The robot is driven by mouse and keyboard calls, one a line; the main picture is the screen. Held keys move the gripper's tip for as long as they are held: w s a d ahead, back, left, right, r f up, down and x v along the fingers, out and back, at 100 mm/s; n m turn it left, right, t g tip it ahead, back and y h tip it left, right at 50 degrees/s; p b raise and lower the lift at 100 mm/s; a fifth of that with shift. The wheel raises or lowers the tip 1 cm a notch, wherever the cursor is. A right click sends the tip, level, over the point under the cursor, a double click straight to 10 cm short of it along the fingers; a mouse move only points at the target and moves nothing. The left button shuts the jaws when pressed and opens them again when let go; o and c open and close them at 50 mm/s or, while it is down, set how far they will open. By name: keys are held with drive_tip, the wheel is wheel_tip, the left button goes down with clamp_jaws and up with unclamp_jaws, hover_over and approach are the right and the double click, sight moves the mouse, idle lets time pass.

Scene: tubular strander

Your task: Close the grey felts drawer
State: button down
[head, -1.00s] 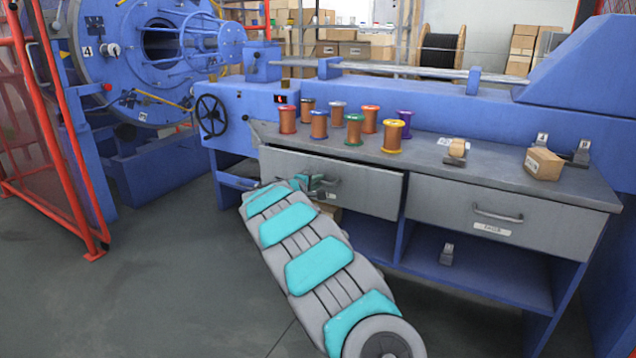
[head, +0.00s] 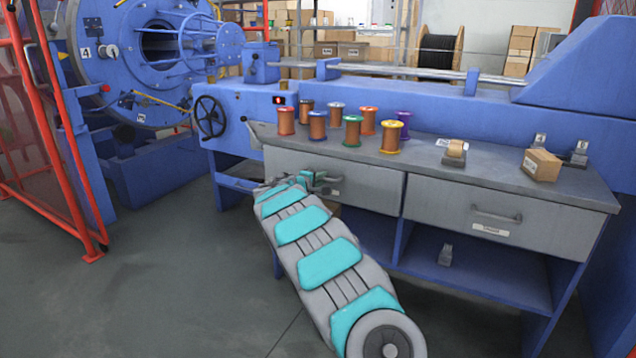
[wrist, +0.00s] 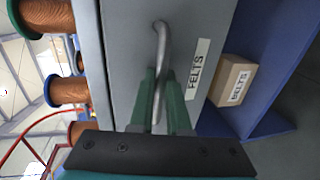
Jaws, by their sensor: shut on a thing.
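The grey felts drawer (head: 365,187) is the left drawer under the bench top. Its front looks about flush with the bench and the right drawer in the head view. In the wrist view its grey front (wrist: 125,40) carries a white label (wrist: 197,70) reading FELTS and a metal bar handle (wrist: 161,45). My gripper (wrist: 160,74) has its green fingers on either side of the handle and is shut on it. In the head view my gripper (head: 308,180) is at the drawer's left part, and my arm hides some of the front.
Several wire spools (head: 352,131) stand on the bench top (head: 480,165) above the drawer. A second grey drawer (head: 455,205) is to the right. A labelled carton (wrist: 233,80) sits on the blue shelf below. A red fence (head: 60,150) stands at the left; the floor before the bench is open.

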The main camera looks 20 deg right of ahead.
drive_tip(key=shift+w+d, duration=0.2)
drive_tip(key=shift+w, duration=0.05)
drive_tip(key=c, duration=0.9)
unclamp_jaws()
drive_tip(key=shift+d+r, duration=0.1)
drive_tip(key=shift+f+b+v, duration=0.1)
drive_tip(key=shift+b+v, duration=0.15)
drive_tip(key=shift+v, duration=1.7)
drive_tip(key=shift+f+b+v, duration=0.15)
drive_tip(key=shift+b+v, duration=0.1)
drive_tip(key=shift+v, duration=1.7)
